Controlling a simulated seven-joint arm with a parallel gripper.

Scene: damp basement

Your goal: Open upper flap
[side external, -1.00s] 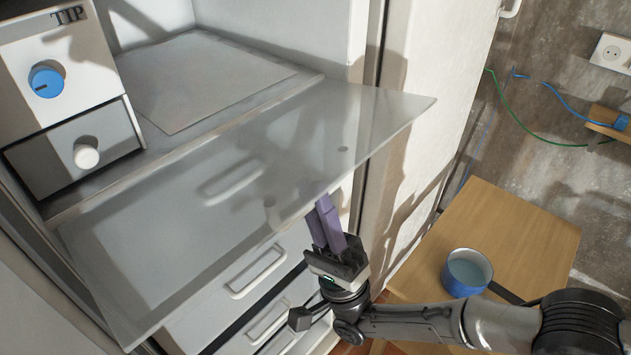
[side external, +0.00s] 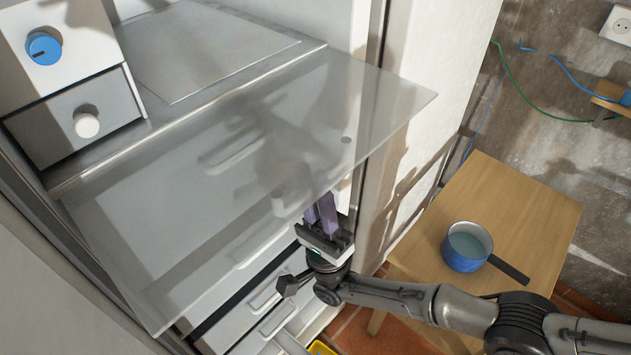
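The upper flap (side external: 371,108) is a translucent, glassy panel with a small round hole near its right corner. It is swung down and sticks out from the cabinet front, with the shelf behind it exposed. My gripper (side external: 319,208) is below the flap's outer edge, its purple fingers pointing up towards it. The finger tips are very close to or under the edge; contact cannot be told. The two fingers stand side by side, and the gap between them is unclear. Nothing is seen held in them.
A white box (side external: 67,31) with a blue knob and a grey drawer (side external: 78,125) stands on the shelf. Drawers with white handles are below the flap. At right, a blue pot (side external: 465,258) sits on a wooden table (side external: 530,205), close behind my arm.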

